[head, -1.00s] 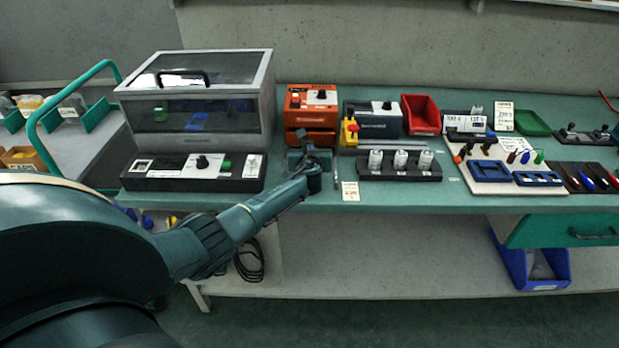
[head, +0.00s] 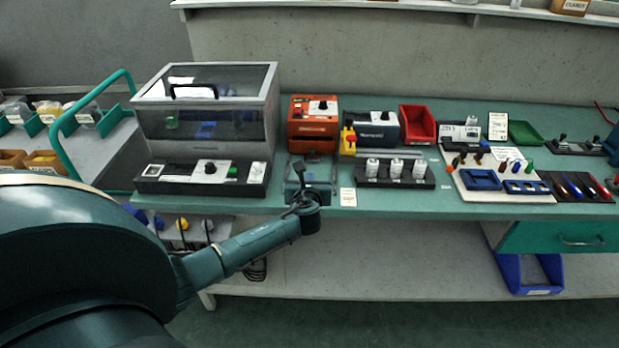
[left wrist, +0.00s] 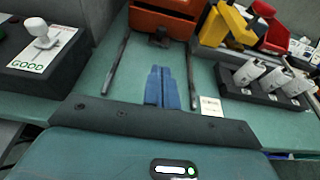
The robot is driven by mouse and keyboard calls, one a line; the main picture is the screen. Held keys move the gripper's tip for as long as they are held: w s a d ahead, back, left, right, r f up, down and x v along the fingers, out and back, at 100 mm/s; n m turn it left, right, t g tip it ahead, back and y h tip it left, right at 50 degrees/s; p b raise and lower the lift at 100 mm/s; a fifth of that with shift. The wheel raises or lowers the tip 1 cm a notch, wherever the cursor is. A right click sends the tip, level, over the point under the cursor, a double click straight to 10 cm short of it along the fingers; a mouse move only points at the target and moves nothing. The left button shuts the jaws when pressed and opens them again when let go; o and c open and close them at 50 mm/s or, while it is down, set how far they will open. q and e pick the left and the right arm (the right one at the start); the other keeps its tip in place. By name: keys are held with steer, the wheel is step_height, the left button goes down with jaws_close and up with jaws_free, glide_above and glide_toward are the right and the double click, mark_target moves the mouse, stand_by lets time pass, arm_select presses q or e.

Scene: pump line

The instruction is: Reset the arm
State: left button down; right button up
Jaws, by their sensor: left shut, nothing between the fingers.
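My left arm comes in from the left in the head view, with its wrist in front of the bench's front edge. My left gripper (head: 299,170) is at the bench edge, in front of the orange device (head: 313,125). In the left wrist view my left gripper (left wrist: 160,72) has its two blue fingers together, with nothing between them. The orange device also shows at the top of the left wrist view (left wrist: 165,20), beyond the fingertips. My right gripper is in neither view.
A clear-lidded case (head: 205,130) stands left of the gripper. A block with three white cylinders (head: 394,182) and a yellow-and-red switch (head: 349,140) stand to the right. A red bin (head: 418,123) is behind. Free room lies in front of the bench (head: 450,213).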

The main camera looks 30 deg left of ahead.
arm_select(q)
steer(key=shift+s+d+r, duration=0.15)
steer(key=shift+s+d, duration=0.05)
steer(key=shift+s, duration=0.2)
steer(key=shift+d, duration=0.1)
steer(key=s+d+f+n+g+h, duration=0.2)
steer(key=s+d+n, duration=0.3)
steer(key=s+n, duration=0.35)
steer(key=s+d+f+n+g+h, duration=0.1)
steer(key=s+d+f+n+g, duration=0.2)
steer(key=s+d+n, duration=0.5)
steer(key=s+d+r+n+g+h, duration=0.25)
steer(key=s+n, duration=0.25)
steer(key=s, duration=0.4)
steer(key=s+d+r+n+g+h, duration=0.1)
steer(key=s+r+n+h, duration=0.15)
steer(key=s+n, duration=0.5)
steer(key=w+d+f+m+t+h, duration=0.2)
steer(key=w+d+f+t, duration=0.2)
steer(key=d+f+t, duration=0.2)
steer(key=shift+f+h, duration=0.3)
steer(key=shift+f, duration=0.5)
